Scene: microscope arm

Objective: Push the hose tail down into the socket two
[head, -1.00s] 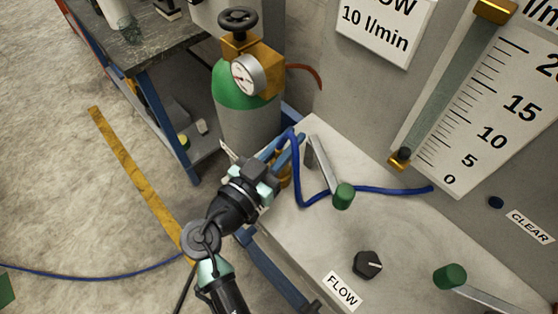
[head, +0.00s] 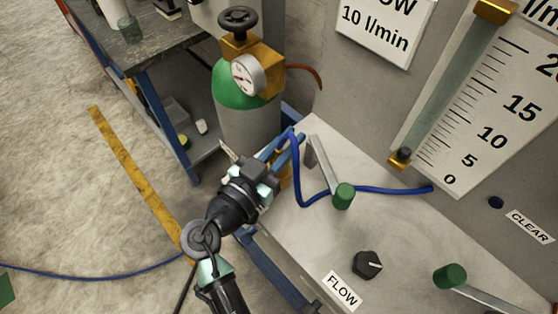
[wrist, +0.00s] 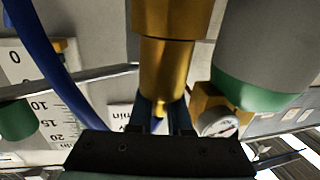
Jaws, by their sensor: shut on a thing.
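My gripper (head: 284,149) is at the left edge of the grey bench top, with its jaws shut on the brass hose tail (wrist: 166,75). In the wrist view my fingers (wrist: 163,112) close around its narrow part. A wider brass collar (wrist: 172,18) adjoins it; I cannot tell how far one sits inside the other. In the head view brass (head: 285,170) shows partly behind my gripper. The blue hose (head: 298,180) bends at the fingers, drops to the bench top and runs right. The number of the socket is not readable.
A lever with a green knob (head: 343,196) stands close right of the hose. A black FLOW knob (head: 367,264) and another green-ended lever (head: 450,276) are further right. A green-topped cylinder (head: 245,95) with a gauge stands behind my gripper.

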